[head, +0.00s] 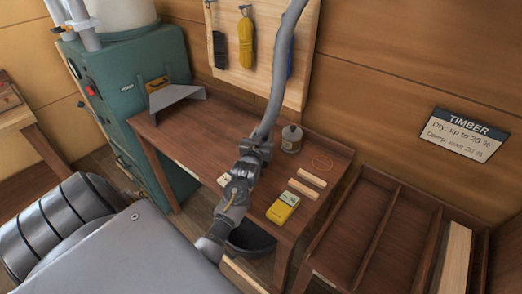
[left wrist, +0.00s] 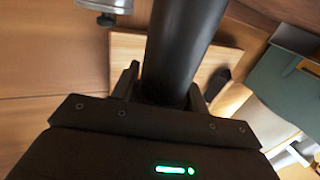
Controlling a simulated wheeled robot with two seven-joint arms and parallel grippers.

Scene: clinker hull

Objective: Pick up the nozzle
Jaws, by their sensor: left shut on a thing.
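My left gripper (head: 256,146) is over the wooden bench in the head view, its arm rising from below. It is shut on the nozzle, which shows as a thick dark tube (left wrist: 182,45) between the two fingers in the left wrist view. In the head view a long grey hose (head: 280,75) runs from the gripper up to the top edge, passing in front of the tool board. The lower end of the nozzle is hidden by the gripper. My right gripper is in neither view.
A green machine (head: 130,80) stands at left. The tool board (head: 268,25) hangs behind.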

